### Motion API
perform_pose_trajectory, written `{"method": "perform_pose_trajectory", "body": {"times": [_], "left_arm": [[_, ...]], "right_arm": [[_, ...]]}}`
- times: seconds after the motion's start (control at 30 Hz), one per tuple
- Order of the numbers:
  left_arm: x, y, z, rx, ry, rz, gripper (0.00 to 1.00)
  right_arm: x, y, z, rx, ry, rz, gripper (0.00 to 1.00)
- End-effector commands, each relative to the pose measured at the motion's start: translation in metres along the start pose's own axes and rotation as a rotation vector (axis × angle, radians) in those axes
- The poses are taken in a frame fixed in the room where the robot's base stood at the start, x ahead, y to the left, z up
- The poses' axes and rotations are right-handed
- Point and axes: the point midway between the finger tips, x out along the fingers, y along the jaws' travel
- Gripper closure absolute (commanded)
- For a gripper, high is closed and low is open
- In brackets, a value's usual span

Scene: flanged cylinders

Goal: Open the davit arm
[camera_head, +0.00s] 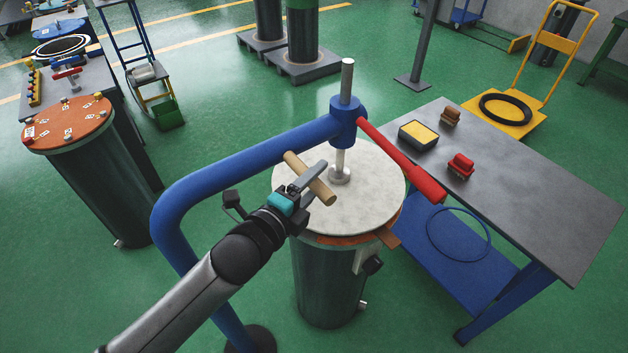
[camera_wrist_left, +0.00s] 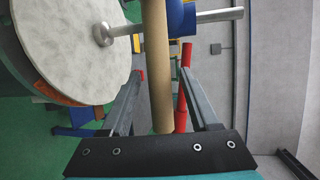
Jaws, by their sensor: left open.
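The davit arm (camera_head: 240,150) is a thick blue tube that rises from the floor, bends and reaches over a dark cylinder (camera_head: 328,280). Its end collar (camera_head: 347,122) carries a steel rod (camera_head: 347,78) and a red handle (camera_head: 400,160). The rod's foot meets the pale round lid (camera_head: 370,195), which lies over the cylinder's top. A tan wooden handle (camera_head: 305,172) sticks out from the blue tube. My left gripper (camera_head: 315,183) is open around this handle; in the left wrist view the handle (camera_wrist_left: 158,75) runs between the fingers (camera_wrist_left: 160,85), with gaps beside it. My right gripper is out of view.
A grey-topped bench (camera_head: 520,200) stands close on the right, with a yellow-topped box (camera_head: 418,134) and red blocks. Another cylinder with an orange lid (camera_head: 68,122) stands at the left. Green floor is open around the davit's base.

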Motion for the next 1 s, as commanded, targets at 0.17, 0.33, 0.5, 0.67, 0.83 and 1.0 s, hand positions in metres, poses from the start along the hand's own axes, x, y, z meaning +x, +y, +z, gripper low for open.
{"method": "perform_pose_trajectory", "body": {"times": [0.17,0.33,0.5,0.67,0.83,1.0], "left_arm": [[0.0002,0.0001,-0.0002,0.0,0.0,0.0,0.38],[0.0,0.0001,-0.0002,0.0,0.0,0.0,0.53],[-0.0001,0.0001,-0.0001,0.0,0.0,0.0,0.72],[-0.0002,0.0002,-0.0001,0.0,0.0,0.0,0.9],[-0.0002,0.0003,0.0,0.0,0.0,0.001,1.0],[-0.0003,0.0004,0.0,0.0,0.0,0.001,1.0]], "right_arm": [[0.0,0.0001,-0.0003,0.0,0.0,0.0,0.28],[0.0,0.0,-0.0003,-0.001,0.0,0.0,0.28],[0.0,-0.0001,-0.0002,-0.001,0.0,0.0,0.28],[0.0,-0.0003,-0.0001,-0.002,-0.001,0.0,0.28],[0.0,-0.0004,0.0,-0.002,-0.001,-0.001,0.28],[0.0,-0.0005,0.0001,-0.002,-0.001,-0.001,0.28]]}}
